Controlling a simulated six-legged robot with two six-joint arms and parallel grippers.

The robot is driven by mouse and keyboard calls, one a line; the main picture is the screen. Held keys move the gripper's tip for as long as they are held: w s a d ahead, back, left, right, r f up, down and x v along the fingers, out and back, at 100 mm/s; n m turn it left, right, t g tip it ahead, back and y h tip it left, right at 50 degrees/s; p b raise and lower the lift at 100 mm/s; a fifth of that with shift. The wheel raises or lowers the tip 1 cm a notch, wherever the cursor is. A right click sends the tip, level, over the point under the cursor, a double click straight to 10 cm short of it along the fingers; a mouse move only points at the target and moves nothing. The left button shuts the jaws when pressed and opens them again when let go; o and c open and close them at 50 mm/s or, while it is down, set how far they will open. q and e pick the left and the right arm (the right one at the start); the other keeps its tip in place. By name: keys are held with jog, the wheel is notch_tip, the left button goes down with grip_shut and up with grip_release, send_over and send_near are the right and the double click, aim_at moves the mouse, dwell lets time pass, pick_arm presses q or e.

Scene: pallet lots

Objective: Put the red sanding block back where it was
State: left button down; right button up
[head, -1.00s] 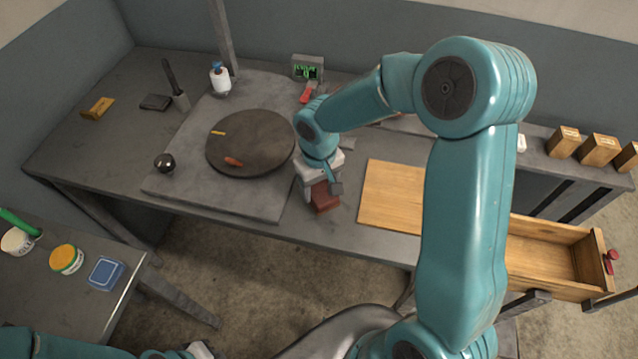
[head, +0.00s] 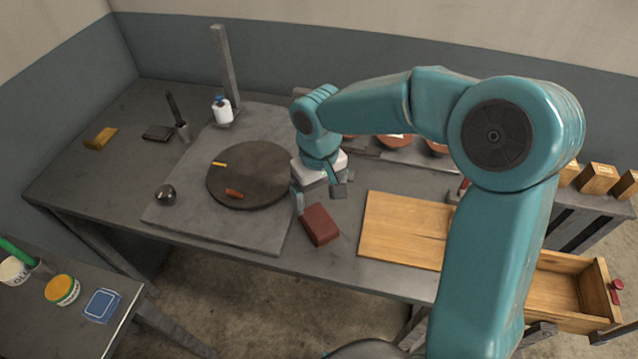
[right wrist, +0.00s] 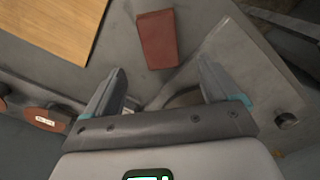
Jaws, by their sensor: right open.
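The red sanding block (head: 320,225) lies flat on the grey workbench near its front edge, between the grey slab and the wooden board. It also shows in the right wrist view (right wrist: 158,40), just beyond the fingertips. My right gripper (head: 319,197) is open and empty, behind and above the block. In the right wrist view its two fingers (right wrist: 161,75) stand wide apart, with nothing between them and the block clear of both. My left gripper is out of view.
A dark round disc (head: 252,172) with small orange and yellow pieces sits on the grey slab (head: 235,232). A dark ball (head: 165,195) and white bottle (head: 222,112) stand around it.

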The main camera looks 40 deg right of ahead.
notch_tip(320, 180, up, 3)
jog(key=shift+r, duration=0.1)
jog(key=shift+w, duration=0.1)
dwell(0.5)
